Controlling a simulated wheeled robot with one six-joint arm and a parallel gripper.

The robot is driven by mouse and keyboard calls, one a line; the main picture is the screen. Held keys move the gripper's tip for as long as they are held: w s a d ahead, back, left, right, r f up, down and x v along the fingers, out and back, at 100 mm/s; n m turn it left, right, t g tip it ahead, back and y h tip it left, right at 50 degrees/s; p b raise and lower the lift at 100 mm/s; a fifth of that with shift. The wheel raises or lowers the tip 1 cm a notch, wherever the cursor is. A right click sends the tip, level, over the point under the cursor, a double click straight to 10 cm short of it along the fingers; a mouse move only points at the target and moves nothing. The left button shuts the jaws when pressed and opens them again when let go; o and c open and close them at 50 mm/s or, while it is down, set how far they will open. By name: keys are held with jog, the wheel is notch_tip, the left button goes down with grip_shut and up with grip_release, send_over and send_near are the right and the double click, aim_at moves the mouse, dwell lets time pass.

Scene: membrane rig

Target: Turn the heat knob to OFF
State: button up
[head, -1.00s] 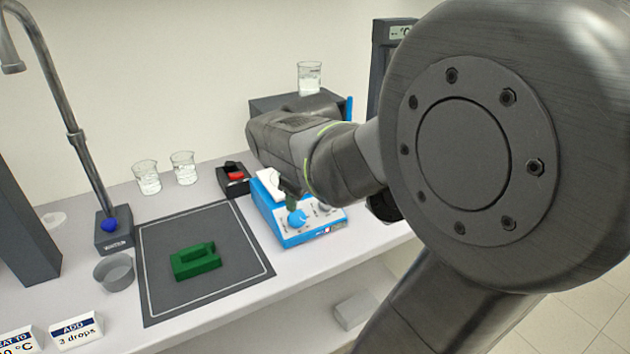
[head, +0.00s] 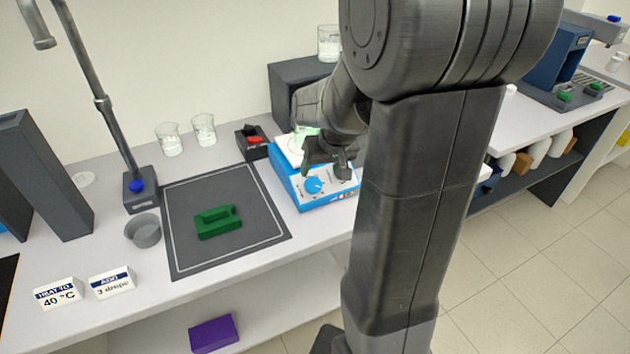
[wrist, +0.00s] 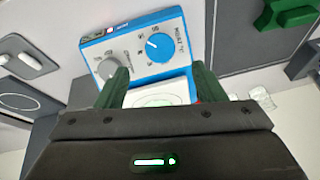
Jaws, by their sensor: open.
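The blue hotplate (head: 316,200) stands on the bench right of the grey mat. Its blue heat knob (wrist: 159,46), marked HEAT °C, is on the front panel and also shows in the head view (head: 314,185). A white line shows on the knob, but the setting it points to is too small to read. A grey knob (wrist: 108,68) sits beside it. My gripper (wrist: 160,72) is open and empty, its green fingers spread over the hotplate, apart from the heat knob. In the head view my arm hides part of the hotplate's right side.
A black box with a red part (head: 253,142) stands just left of the hotplate. A green block (head: 219,223) lies on the grey mat (head: 190,262). Two beakers (head: 204,129) stand behind the mat. A dark box (head: 290,92) carrying another beaker is behind the hotplate.

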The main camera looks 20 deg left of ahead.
aim_at(314, 185)
jog(key=x, duration=0.8)
jog(key=shift+a+f+p, duration=0.1)
jog(key=shift+f+p, duration=0.15)
jog(key=shift+p, duration=0.15)
jog(key=c, duration=1)
